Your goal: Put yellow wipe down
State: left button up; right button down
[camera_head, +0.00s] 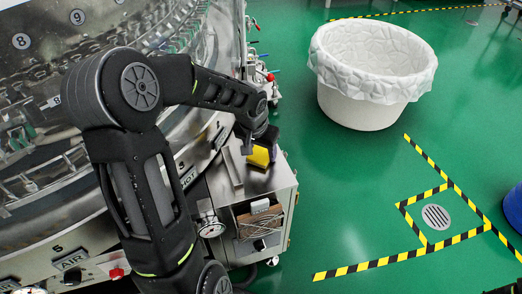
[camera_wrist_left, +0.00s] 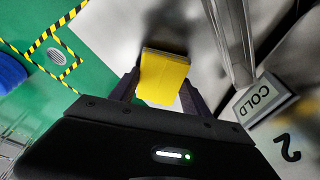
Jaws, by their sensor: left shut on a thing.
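The yellow wipe (camera_head: 259,157) is at my left gripper (camera_head: 258,142), over the top of a metal box (camera_head: 283,172) beside the rotary washer. In the left wrist view the wipe (camera_wrist_left: 165,77) is a yellow block between the two dark fingers of my left gripper (camera_wrist_left: 160,92), which is shut on it. The wipe is close to the pale box top; I cannot tell whether it touches it. My right gripper is not in view.
The large rotary washer (camera_head: 40,85) fills the left side. A white lined bin (camera_head: 362,115) stands on the green floor at the upper right. Yellow-black tape surrounds a floor drain (camera_head: 436,217). A blue object (camera_head: 514,208) is at the right edge. A COLD label (camera_wrist_left: 262,99) is near my left gripper.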

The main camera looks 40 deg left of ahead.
aim_at(256, 160)
pick_arm(q)
jog(key=shift+f, duration=0.2)
jog(key=o, duration=1.2)
jog(key=shift+r, duration=0.15)
jog(key=shift+r, duration=0.25)
jog(key=p+v, duration=0.2)
jog(key=v, duration=0.9)
jog(key=shift+s+r+p, duration=0.2)
jog(key=shift+r+p, duration=0.1)
jog(key=shift+f, duration=0.1)
